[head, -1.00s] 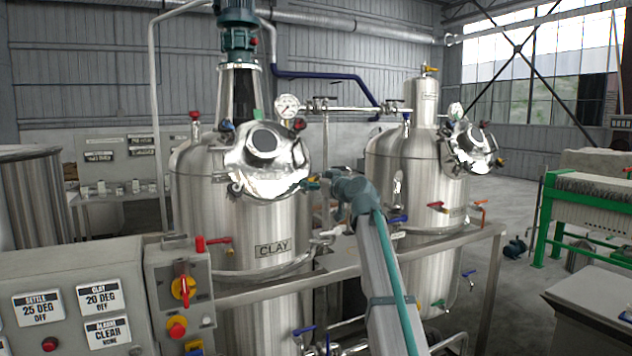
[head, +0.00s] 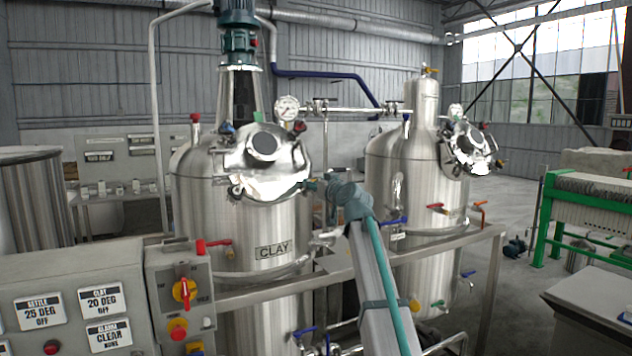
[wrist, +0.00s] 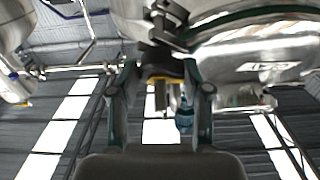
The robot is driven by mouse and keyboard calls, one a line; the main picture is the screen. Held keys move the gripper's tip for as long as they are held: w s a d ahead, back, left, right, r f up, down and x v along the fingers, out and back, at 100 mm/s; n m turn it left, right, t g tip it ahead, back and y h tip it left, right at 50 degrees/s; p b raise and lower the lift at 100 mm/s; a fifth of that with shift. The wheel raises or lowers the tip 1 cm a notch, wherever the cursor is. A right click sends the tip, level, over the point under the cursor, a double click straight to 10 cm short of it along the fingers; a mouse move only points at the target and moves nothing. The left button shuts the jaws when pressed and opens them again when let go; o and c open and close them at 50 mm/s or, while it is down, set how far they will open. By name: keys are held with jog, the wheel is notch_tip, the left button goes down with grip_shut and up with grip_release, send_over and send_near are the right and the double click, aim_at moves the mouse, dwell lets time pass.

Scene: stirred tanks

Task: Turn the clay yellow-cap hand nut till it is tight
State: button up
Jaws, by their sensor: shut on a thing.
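The clay tank (head: 240,220) is a steel vessel with a CLAY plate and a shiny round lid (head: 285,165), with several coloured-cap hand nuts around its rim. My gripper (head: 313,184) is at the lid's lower right edge in the head view. In the wrist view my gripper (wrist: 161,74) is shut on the yellow-cap hand nut (wrist: 165,80), whose yellow shows as a thin band between the fingers. Most of the nut is hidden by the fingers and a dark clamp piece. How tight it is cannot be seen.
A red-cap nut (head: 300,126) and a blue-cap nut (head: 226,127) sit on the same lid. A second tank (head: 400,180) with its own lid stands close on the right. A steel rail (head: 440,242) runs in front, and a control box (head: 180,295) stands at the front left.

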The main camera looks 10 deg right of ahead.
jog(key=m+h+p, duration=0.1)
jog(key=m+p, duration=0.1)
jog(key=p, duration=0.1)
jog(key=m+h+p, duration=0.1)
jog(key=m+p, duration=0.1)
jog(key=shift+s+r+h, duration=0.1)
jog(key=shift+r+h, duration=0.15)
jog(key=shift+h, duration=0.05)
jog(key=shift+f+m+h+p, duration=0.2)
jog(key=shift+m+h+p, duration=0.1)
jog(key=shift+m+p, duration=0.4)
jog(key=o, duration=1.2)
jog(key=shift+c, duration=0.2)
jog(key=s, duration=1.2)
jog(key=shift+d, duration=0.45)
jog(key=shift+w+r, duration=0.1)
